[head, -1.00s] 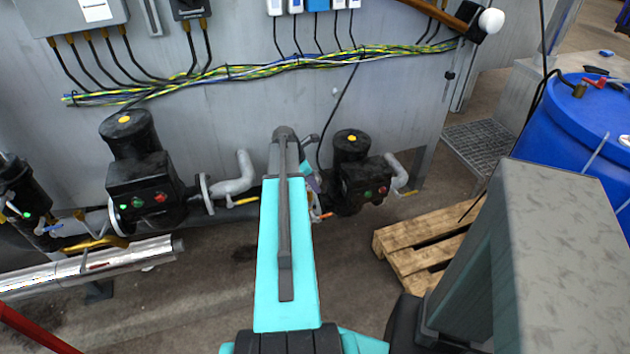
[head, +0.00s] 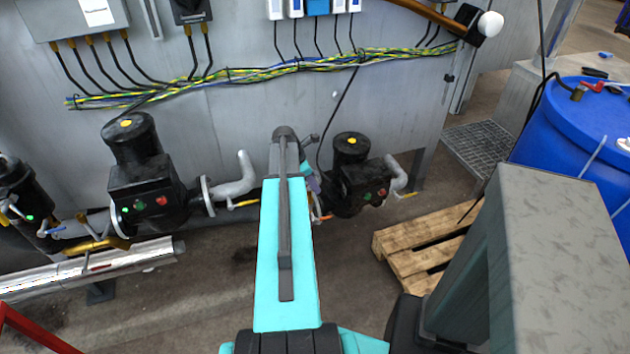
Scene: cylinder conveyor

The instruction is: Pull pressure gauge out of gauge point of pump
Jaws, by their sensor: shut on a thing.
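A small turquoise and pale purple part shows beside the arm's end, too small to make out. My gripper's jaws are hidden behind the arm. I cannot make out the pressure gauge or the gauge point, and cannot tell whether they touch the jaws.
A pipe with a yellow handle (head: 238,190) joins the left pump. A wooden pallet (head: 415,250) lies right of my arm, and a blue barrel (head: 570,145) stands at far right. A cable bundle (head: 240,72) crosses the wall above. Floor left of my arm is mostly clear.

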